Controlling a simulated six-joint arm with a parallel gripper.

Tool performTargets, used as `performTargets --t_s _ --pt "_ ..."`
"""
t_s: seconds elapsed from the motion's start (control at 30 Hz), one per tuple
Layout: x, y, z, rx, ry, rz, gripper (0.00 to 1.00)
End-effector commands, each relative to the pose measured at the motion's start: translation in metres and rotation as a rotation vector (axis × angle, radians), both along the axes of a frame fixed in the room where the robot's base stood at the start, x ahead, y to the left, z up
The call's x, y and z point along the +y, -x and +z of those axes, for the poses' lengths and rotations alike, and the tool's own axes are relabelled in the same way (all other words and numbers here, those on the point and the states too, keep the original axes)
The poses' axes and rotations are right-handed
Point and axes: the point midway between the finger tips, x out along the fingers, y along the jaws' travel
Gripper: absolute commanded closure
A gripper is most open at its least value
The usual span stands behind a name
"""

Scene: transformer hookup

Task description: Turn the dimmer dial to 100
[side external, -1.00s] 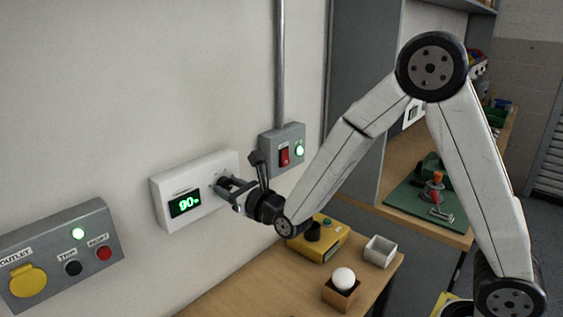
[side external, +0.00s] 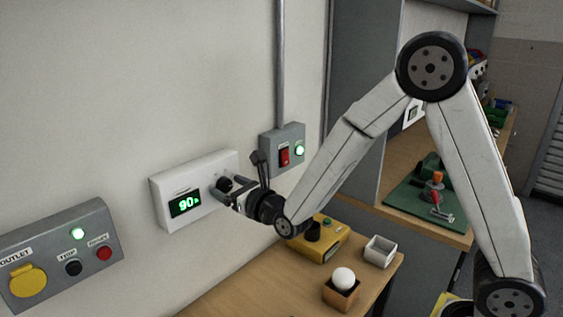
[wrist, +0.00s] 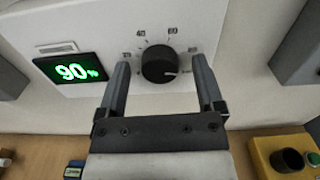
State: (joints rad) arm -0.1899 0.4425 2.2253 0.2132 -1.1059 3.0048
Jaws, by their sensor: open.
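The white dimmer box (side external: 172,187) is on the wall, and its display (side external: 185,203) reads 90% in green. The black dial (wrist: 159,65) is to the right of the display in the wrist view, with a pale pointer mark toward its lower right and small labels around it. My gripper (wrist: 160,72) is open, with one finger on each side of the dial and a gap between each finger and the knob. In the side view my gripper (side external: 234,190) is at the box's right part, with the dial (side external: 224,184) showing just past the fingers.
A grey switch box (side external: 282,148) with a red switch and lit green lamp is right of the dimmer. A grey outlet box (side external: 60,250) is at left. Below, the bench holds a yellow box (side external: 318,250), a white bulb (side external: 344,277) and a small white tray (side external: 380,250).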

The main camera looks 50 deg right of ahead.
Motion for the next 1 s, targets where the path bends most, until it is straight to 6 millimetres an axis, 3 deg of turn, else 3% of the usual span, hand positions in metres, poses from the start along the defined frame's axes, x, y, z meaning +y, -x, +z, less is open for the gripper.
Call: performTargets --t_s 0.27,0.8,1.0 --pt "0.001 0.01 0.0 0.0 0.0 0.001 0.14" --pt "0.001 0.067 0.0 0.0 0.0 0.001 0.14" --pt "0.0 0.077 0.0 0.0 0.001 -0.001 0.14"
